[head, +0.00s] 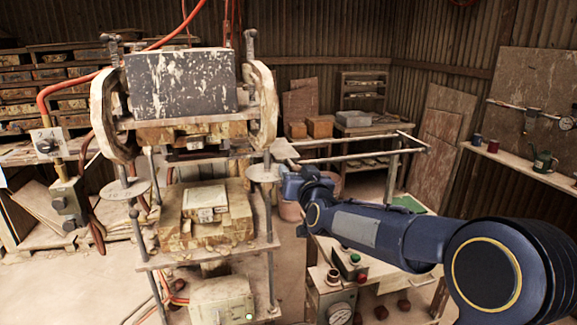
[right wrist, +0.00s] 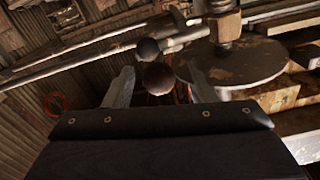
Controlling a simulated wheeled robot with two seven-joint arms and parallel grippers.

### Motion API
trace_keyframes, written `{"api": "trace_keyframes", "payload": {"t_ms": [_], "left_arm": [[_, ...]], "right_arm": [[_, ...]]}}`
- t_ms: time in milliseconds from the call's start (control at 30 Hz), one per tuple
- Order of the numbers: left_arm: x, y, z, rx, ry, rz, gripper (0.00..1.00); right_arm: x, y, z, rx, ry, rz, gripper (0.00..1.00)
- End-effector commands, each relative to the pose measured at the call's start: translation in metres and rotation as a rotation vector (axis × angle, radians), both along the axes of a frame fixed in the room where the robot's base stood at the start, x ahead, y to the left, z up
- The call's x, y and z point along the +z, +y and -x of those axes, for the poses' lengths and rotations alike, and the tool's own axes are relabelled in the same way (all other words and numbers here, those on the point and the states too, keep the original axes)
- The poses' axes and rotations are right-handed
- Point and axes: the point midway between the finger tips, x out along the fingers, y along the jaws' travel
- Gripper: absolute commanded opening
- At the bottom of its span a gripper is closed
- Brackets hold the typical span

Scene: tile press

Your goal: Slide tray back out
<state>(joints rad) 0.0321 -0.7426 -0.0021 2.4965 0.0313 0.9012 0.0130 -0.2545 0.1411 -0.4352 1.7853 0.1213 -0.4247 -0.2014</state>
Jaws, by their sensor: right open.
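The tile press (head: 180,82) stands at left centre in the head view. A thin dark plate (head: 208,155) sits between its upper block and the lower die (head: 212,230); I cannot tell for sure if this is the tray. Two rails (head: 350,157) run out to the right of the press. My right gripper (right wrist: 160,90) is open, at the press's right side beside the rails' inner end. In the right wrist view, a brown ball knob (right wrist: 159,78) shows between its fingers, with no visible grip on it. A darker knob (right wrist: 147,48) is just beyond. My left gripper is out of view.
A round metal disc (right wrist: 235,65) on a press post is close to the right fingers. A control box (head: 350,262) with buttons and a gauge stands below my right arm. A wall shelf (head: 520,165) is at the right. Open floor shows behind the rails.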

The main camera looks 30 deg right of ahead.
Motion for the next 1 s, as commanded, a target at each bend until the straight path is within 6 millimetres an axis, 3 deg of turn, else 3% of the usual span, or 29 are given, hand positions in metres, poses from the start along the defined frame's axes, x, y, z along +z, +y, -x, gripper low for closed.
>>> {"api": "trace_keyframes", "payload": {"t_ms": [200,567,1000], "left_arm": [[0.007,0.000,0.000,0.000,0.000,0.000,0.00],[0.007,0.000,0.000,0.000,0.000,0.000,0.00],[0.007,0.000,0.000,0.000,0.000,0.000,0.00]], "right_arm": [[0.001,-0.007,-0.028,-0.001,0.002,0.002,0.52],[0.000,-0.009,-0.035,0.001,0.000,-0.002,0.52],[0.000,-0.008,-0.035,0.001,0.001,-0.002,0.00]]}}
